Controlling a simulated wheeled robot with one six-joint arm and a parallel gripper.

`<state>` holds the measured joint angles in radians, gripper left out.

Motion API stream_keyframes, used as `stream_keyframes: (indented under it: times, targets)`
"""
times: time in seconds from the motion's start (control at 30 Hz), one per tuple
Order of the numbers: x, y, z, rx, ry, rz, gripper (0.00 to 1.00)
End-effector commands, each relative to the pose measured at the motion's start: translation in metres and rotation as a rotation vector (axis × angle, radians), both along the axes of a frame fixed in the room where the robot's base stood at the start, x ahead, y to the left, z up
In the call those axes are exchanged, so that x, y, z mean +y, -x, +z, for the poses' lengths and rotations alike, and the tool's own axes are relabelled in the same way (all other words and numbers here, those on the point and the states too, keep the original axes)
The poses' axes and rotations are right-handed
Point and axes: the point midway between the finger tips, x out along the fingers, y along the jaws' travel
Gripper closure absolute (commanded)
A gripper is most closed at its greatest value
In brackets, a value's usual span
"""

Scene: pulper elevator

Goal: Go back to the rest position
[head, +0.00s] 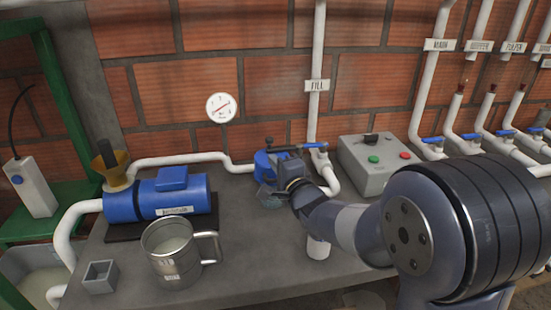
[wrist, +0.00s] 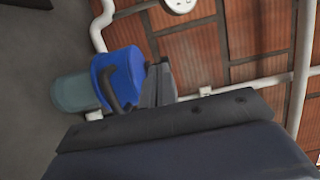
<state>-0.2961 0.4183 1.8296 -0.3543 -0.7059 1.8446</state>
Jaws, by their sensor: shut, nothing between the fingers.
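My gripper (head: 285,155) is over the bench, at the right side of a blue fitting (head: 262,162) with a grey-green bowl under it. In the wrist view my gripper's dark fingers (wrist: 157,85) are together with nothing held between them. The blue fitting (wrist: 120,72) is close beside them there, with a dark curved handle and its bowl (wrist: 75,92). I cannot tell whether the fingers touch the fitting. My arm reaches in from the right and hides part of the bench.
A steel mug (head: 172,255), a blue pump (head: 155,197) and a small grey box (head: 99,277) stand left on the bench. A control box (head: 374,163) and a white FILL pipe (head: 316,70) are behind my arm. Several valved pipes line the right. The bench's front middle is mostly clear.

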Motion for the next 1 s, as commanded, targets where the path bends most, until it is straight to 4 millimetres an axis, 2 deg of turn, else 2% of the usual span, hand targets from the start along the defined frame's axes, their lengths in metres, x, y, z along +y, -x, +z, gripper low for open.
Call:
stream_keyframes:
  times: [0.2,0.4,0.6,1.0]
  targets:
    - [-0.010,0.036,0.001,-0.003,-0.001,0.000,1.00]
    - [-0.016,0.058,0.001,-0.002,-0.001,-0.001,1.00]
    - [-0.018,0.065,0.001,-0.001,0.000,-0.001,1.00]
    - [-0.017,0.061,0.001,-0.002,-0.001,-0.001,1.00]
